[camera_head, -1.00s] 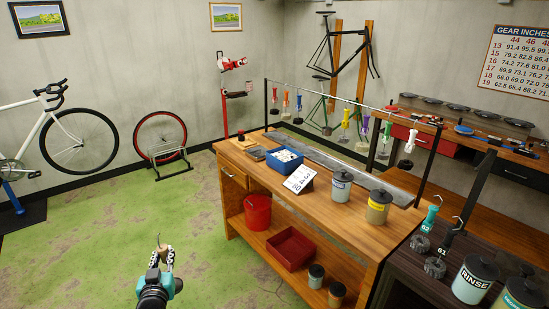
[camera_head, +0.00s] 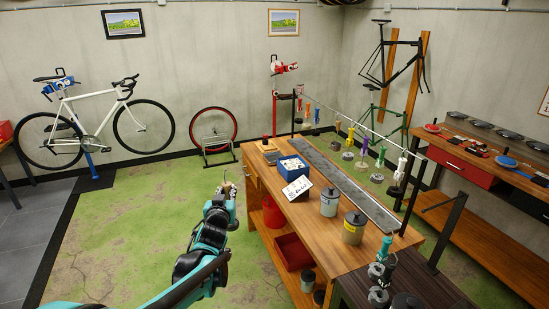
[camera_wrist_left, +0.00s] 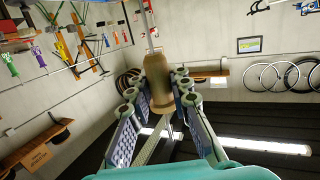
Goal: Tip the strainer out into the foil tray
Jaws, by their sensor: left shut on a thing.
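My left gripper (camera_head: 226,186) is held out over the green floor, left of the workbench, in the head view. In the left wrist view, the gripper (camera_wrist_left: 160,100) is shut on a tan wooden handle (camera_wrist_left: 159,72) with a thin metal shaft (camera_wrist_left: 147,22) running out of the top of the picture. This may be the strainer; its head is out of that view, and only a small tan tip (camera_head: 225,175) shows in the head view. I cannot make out a foil tray for certain. My right gripper is not in view.
The wooden workbench (camera_head: 326,238) carries a blue bin (camera_head: 292,168), a white sign (camera_head: 298,188), two lidded pots (camera_head: 329,203) and a long grey strip (camera_head: 345,187). Coloured-handled tools hang on a rail above it. A red bucket (camera_head: 272,214) sits on the lower shelf.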

